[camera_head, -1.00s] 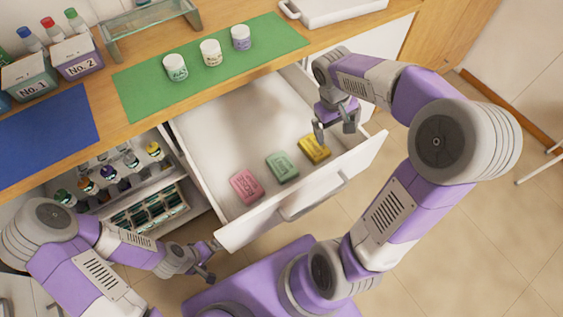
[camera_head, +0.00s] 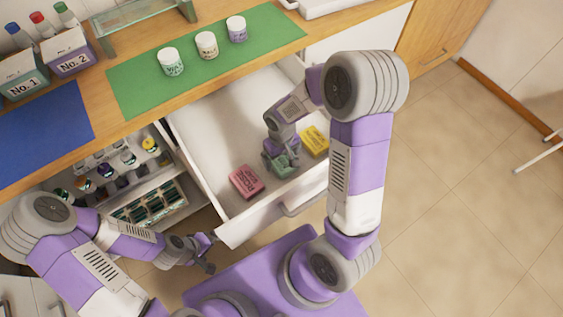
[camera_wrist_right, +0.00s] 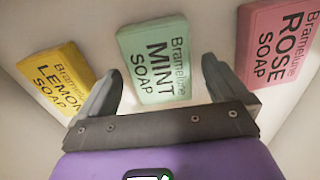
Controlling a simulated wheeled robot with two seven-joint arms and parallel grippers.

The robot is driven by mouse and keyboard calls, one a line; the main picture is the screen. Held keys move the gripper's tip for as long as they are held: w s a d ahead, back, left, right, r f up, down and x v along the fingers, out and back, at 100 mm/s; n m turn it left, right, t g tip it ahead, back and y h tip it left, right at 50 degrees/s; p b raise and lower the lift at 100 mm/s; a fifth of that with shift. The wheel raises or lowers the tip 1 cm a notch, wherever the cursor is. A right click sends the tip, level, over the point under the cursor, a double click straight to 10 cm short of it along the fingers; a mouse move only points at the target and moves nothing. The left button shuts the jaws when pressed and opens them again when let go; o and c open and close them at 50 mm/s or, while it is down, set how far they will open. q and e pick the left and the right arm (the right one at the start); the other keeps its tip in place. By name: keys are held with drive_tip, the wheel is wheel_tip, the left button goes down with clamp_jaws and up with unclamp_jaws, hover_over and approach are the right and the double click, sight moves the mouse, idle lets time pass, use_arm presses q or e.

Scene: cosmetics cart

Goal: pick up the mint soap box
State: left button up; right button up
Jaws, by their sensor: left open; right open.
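The mint soap box (camera_wrist_right: 157,62) is pale green with dark lettering and lies in the open white drawer. In the head view the mint soap box (camera_head: 283,172) is partly covered by my right gripper (camera_head: 281,160), which is over it. In the right wrist view my right gripper (camera_wrist_right: 161,82) is open, with one finger near each long side of the box's lower end. I cannot tell whether the fingers touch it. My left gripper (camera_head: 206,254) is open and empty, outside the drawer near its front left corner.
In the drawer (camera_head: 212,115), the pink rose soap box (camera_head: 246,182) lies left of the mint one and the yellow lemon soap box (camera_head: 315,140) lies right. The drawer walls surround them. The back of the drawer is clear.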

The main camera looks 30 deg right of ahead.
sight(281, 159)
drive_tip(key=shift+f, duration=0.9)
drive_tip(key=shift+r, duration=0.1)
drive_tip(key=shift+c, duration=0.2)
drive_tip(key=c, duration=1)
drive_tip(key=shift+r, duration=0.1)
wheel_tip(281, 159, up, 9)
drive_tip(key=p, duration=0.3)
drive_tip(key=shift+r+p, duration=0.2)
drive_tip(key=shift+p, duration=0.15)
drive_tip(key=shift+c, duration=0.9)
drive_tip(key=shift+r, duration=0.25)
